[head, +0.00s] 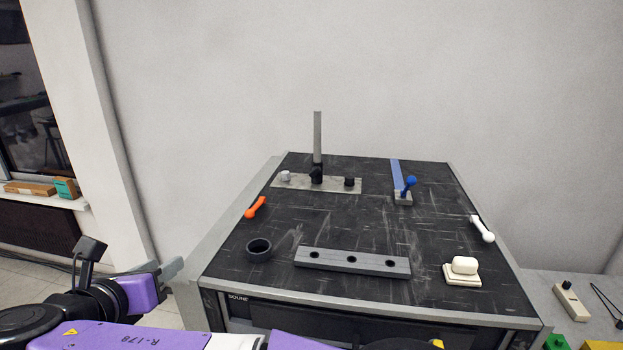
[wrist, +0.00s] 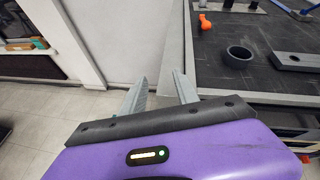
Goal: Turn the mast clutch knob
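A grey upright mast (head: 317,138) stands at the back of the black-topped bench. A black clamp-like part (head: 316,174) sits at its foot, on a flat metal plate (head: 332,186). A pale knob (head: 285,176) stands at the plate's left end and a black knob (head: 349,182) at its right. I cannot tell which of these is the clutch knob. My gripper (wrist: 160,78) is open and empty, its two fingers apart. In the head view it is off the bench's left edge, well short of the mast.
The bench (head: 225,275) also holds an orange handle (head: 255,208), a black ring (head: 259,251), a grey bar with holes (head: 330,261), a blue-knobbed lever (head: 409,186), a white handle (head: 482,229) and a white block-like switch (head: 464,266). The bench middle is clear.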

